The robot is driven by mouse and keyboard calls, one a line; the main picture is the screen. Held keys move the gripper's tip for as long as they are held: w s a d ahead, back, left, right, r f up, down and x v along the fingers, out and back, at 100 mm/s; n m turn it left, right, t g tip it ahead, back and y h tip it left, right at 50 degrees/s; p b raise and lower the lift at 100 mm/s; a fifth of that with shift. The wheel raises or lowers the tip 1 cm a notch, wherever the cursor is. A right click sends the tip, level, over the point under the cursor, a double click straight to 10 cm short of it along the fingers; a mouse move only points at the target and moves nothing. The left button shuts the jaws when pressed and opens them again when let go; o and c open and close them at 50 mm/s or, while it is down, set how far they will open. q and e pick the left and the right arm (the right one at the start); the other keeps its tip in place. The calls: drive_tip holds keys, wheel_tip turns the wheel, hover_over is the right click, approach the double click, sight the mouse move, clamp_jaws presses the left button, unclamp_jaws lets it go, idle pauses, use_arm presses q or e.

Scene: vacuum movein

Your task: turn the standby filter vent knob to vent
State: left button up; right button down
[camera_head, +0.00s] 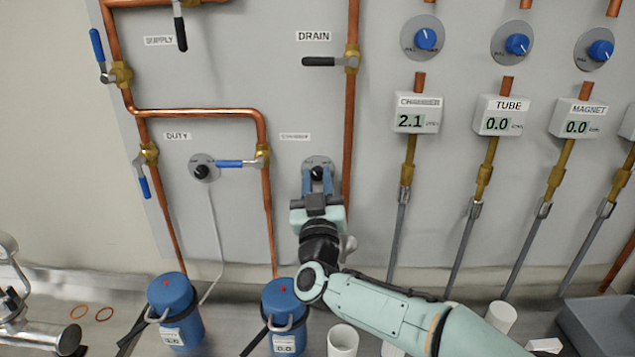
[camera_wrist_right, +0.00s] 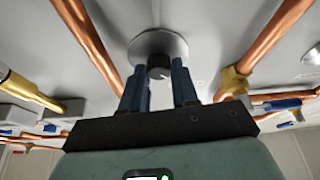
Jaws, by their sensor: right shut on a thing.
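The standby filter vent knob (camera_head: 316,173) is a small black knob on a round grey plate, under the label at the centre of the panel. My right gripper (camera_head: 317,178) is shut on it, with one blue finger on each side. In the right wrist view the knob (camera_wrist_right: 159,66) shows between the fingertips (camera_wrist_right: 159,76), in front of its round plate (camera_wrist_right: 150,43). The fingers hide part of the plate's markings, so the knob's setting cannot be read. My left gripper is not in view.
A matching black duty vent knob (camera_head: 202,171) sits left, beside a blue-handled valve (camera_head: 238,163). Copper pipes (camera_head: 349,120) run close on both sides of my gripper. Blue filter housings (camera_head: 286,305) and a white cup (camera_head: 342,340) stand below. Gauge boxes (camera_head: 418,113) hang at the right.

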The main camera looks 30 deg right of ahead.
drive_tip(key=m+h+b, duration=0.1)
drive_tip(key=m, duration=0.1)
drive_tip(key=m+g+h+b, duration=0.1)
drive_tip(key=m, duration=0.2)
drive_tip(key=shift+a+f+m+g+h, duration=0.1)
drive_tip(key=shift+m+g+h, duration=0.2)
drive_tip(key=m+g, duration=0.1)
drive_tip(key=m, duration=0.1)
drive_tip(key=m+g+h, duration=0.1)
drive_tip(key=m, duration=0.2)
drive_tip(key=shift+w+h+b, duration=0.1)
drive_tip(key=shift+h+b, duration=0.2)
drive_tip(key=shift+b, duration=0.05)
drive_tip(key=m+g, duration=0.1)
drive_tip(key=m, duration=0.2)
drive_tip(key=m+g, duration=0.1)
drive_tip(key=m, duration=0.2)
drive_tip(key=shift+a+g+h, duration=0.1)
drive_tip(key=shift+g+h, duration=0.2)
drive_tip(key=shift+h, duration=0.1)
drive_tip(key=m, duration=0.2)
drive_tip(key=m+g, duration=0.1)
drive_tip(key=m, duration=0.1)
drive_tip(key=m+g+p, duration=0.1)
drive_tip(key=m, duration=0.1)
drive_tip(key=shift+r+y, duration=0.25)
drive_tip(key=shift+y, duration=0.05)
drive_tip(key=shift+g, duration=0.3)
